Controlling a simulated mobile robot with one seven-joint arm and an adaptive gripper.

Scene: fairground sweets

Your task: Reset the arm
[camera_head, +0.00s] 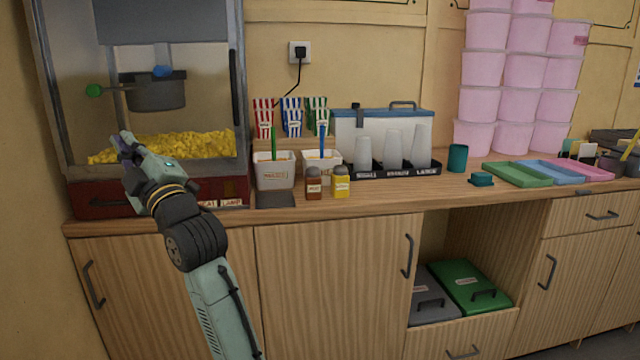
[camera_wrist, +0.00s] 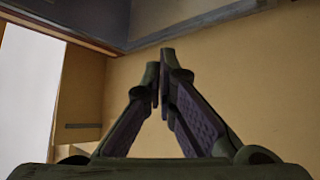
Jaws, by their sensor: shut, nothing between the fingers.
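My gripper (camera_head: 124,146) is raised in front of the popcorn machine (camera_head: 243,100) at the left of the head view. In the wrist view my gripper (camera_wrist: 160,70) shows its two fingers meeting at the tips, with nothing between them. My arm rises from the bottom of the head view and bends at the dark wrist joint. The lower left front of the machine is partly hidden behind my gripper and wrist.
The wooden counter (camera_head: 420,192) holds two white tubs (camera_head: 274,175) (camera_head: 322,165), a brown shaker (camera_head: 313,186), a yellow shaker (camera_head: 341,184), a cup rack (camera_head: 400,169) and coloured trays (camera_head: 517,174). Stacked pink tubs (camera_head: 525,72) stand behind. Open space lies before the cabinets.

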